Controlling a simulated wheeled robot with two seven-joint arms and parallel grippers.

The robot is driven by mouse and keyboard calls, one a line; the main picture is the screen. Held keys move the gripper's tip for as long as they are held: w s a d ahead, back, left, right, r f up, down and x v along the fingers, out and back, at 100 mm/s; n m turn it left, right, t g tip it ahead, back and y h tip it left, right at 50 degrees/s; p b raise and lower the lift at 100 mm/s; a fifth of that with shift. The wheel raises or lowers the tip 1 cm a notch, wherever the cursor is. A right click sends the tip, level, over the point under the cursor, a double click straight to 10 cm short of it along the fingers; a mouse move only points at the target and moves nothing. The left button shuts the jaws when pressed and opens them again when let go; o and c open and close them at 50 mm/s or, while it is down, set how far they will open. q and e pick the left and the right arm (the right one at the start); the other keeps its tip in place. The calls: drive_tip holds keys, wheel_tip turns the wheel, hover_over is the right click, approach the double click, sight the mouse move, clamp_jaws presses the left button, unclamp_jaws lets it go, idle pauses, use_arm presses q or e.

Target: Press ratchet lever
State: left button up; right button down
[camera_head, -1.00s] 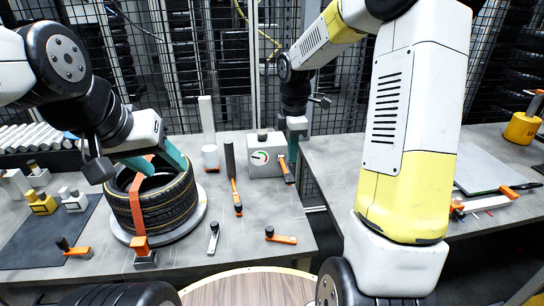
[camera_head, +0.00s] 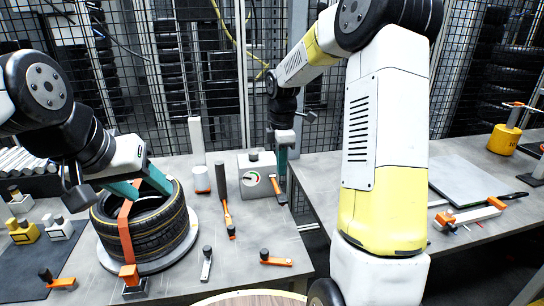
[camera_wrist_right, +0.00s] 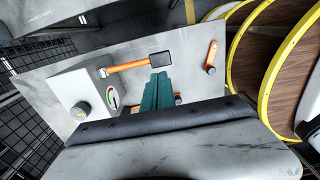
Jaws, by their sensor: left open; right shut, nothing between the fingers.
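A dark tyre stack (camera_head: 150,235) with an orange strap (camera_head: 125,230) stands on a round grey plate. The strap runs down to an orange-and-grey ratchet block (camera_head: 130,275) at the front. My left gripper (camera_head: 140,188) is open above the stack's upper edge, near the strap. A grey gauge box (camera_head: 254,188) has an orange lever (camera_head: 279,192) at its right side. My right gripper (camera_head: 282,172) is shut and empty, pointing down just above that lever. In the right wrist view its teal fingers (camera_wrist_right: 158,92) partly hide orange parts beside the gauge box (camera_wrist_right: 82,92).
A small orange-handled tool (camera_head: 276,262) and a grey one (camera_head: 206,265) lie in front. Yellow and white weights (camera_head: 24,231) stand at left. A gap separates the right table (camera_head: 405,180) from this one.

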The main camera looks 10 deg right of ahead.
sight(281, 197)
wheel_tip(281, 197, down, 9)
drive_tip(key=shift+r, duration=0.1)
drive_tip(key=shift+s+f, duration=0.1)
drive_tip(key=shift+f, duration=0.1)
idle(0.4)
